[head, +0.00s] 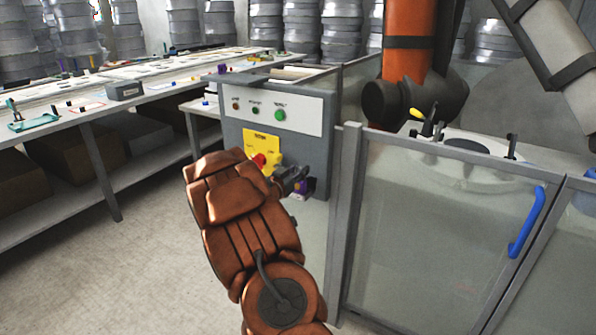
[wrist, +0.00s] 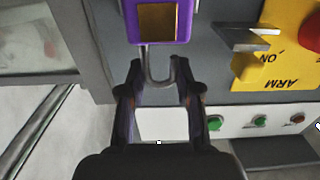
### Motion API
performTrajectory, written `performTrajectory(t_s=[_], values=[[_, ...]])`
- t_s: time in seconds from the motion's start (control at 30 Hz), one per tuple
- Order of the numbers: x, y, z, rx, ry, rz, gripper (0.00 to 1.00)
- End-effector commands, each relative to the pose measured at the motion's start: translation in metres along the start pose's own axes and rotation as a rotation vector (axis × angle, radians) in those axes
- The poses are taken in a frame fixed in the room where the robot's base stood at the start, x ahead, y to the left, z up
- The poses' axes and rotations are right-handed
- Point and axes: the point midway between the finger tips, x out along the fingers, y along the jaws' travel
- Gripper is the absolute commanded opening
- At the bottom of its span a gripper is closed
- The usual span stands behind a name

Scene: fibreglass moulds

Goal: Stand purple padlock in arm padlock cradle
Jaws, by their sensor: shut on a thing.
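The purple padlock (wrist: 185,28) has a brass-coloured face and a grey metal shackle. It shows at the top of the wrist view, in front of the grey cabinet. My gripper (wrist: 159,72) has its fingertips on both sides of the shackle and is shut on it. In the head view my gripper (head: 290,178) is beside the cabinet's front, with the purple padlock (head: 300,187) partly hidden at its tip. A grey metal bracket (wrist: 248,38) juts out beside the yellow plate. I cannot tell whether it is the arm padlock cradle.
The grey control cabinet (head: 229,135) carries the yellow plate (head: 250,141) with a red knob (head: 259,160), and buttons above. A glazed fence (head: 440,230) with a blue handle (head: 526,222) stands at right. A long workbench (head: 160,85) is at left.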

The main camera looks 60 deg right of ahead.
Motion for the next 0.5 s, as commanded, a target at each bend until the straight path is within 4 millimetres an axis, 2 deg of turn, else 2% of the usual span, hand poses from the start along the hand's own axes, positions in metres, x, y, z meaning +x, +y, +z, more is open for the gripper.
performTrajectory(t_s=[0.27, 0.3, 0.5], values=[[0.0, -0.0002, -0.0001, 0.0, 0.0, 0.0, 0.0], [0.0, -0.0002, -0.0001, 0.0, 0.0, 0.0, 0.37], [0.0, -0.0002, 0.0, 0.0, 0.0, 0.0, 0.58]])
